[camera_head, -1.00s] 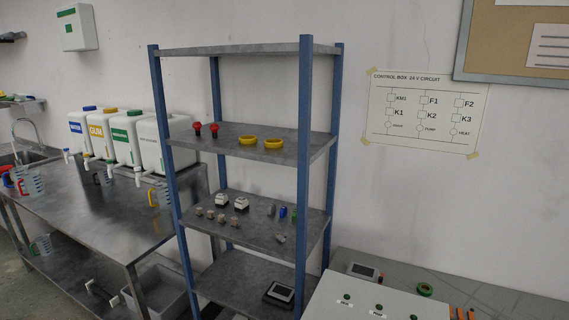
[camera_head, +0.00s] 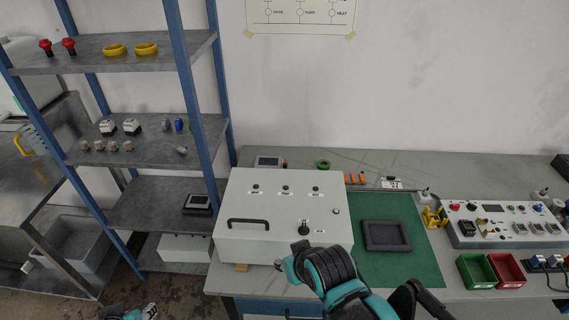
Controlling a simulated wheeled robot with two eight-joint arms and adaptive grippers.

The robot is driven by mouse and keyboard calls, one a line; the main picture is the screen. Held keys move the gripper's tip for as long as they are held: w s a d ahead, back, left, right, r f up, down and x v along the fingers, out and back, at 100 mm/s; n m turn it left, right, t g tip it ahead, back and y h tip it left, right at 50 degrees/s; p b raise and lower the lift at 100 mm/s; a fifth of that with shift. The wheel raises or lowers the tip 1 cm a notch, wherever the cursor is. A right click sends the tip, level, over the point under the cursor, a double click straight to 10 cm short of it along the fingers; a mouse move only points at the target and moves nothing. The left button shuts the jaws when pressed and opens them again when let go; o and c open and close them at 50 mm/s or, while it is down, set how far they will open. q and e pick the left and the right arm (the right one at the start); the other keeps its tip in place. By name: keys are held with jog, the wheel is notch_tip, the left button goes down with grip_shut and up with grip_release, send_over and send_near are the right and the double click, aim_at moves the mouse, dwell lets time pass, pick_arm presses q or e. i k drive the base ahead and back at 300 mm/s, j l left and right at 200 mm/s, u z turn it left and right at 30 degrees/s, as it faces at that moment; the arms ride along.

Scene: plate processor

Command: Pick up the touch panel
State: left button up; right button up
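A dark touch panel with a grey screen (camera_head: 197,203) lies on the lower shelf of the blue-post rack. A second, lighter unit with a screen (camera_head: 270,162) sits at the back of the bench, behind the grey control box. I cannot tell which one the task means. My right gripper (camera_head: 280,266) is in front of the control box's lower edge, well to the right of the shelf panel; its fingers are too small to read. My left gripper (camera_head: 151,311) shows at the bottom edge, below the rack, and its fingers are unclear. Neither gripper is at a panel.
The control box (camera_head: 232,202) has a black handle and a knob. A dark square tray (camera_head: 386,250) lies on a green mat (camera_head: 425,262). Green (camera_head: 476,284) and red (camera_head: 508,284) bins and a switch panel (camera_head: 480,240) stand right. Rack posts (camera_head: 192,110) flank the shelves.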

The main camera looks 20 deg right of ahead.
aim_at(261, 162)
jog(key=z, duration=0.95)
jog(key=j+z, duration=0.25)
jog(key=z, duration=0.2)
jog(key=j+z, duration=0.25)
jog(key=z, duration=0.15)
jog(key=k+j+z, duration=0.1)
jog(key=j+z, duration=0.15)
jog(key=z, duration=0.2)
jog(key=k+j+z, duration=0.15)
jog(key=z, duration=0.25)
jog(key=k+j+z, duration=0.15)
jog(key=k+j, duration=0.15)
jog(key=j, duration=0.25)
jog(key=k+j+z, duration=0.15)
jog(key=k+j, duration=0.2)
jog(key=i+j, duration=0.3)
jog(key=j, duration=0.2)
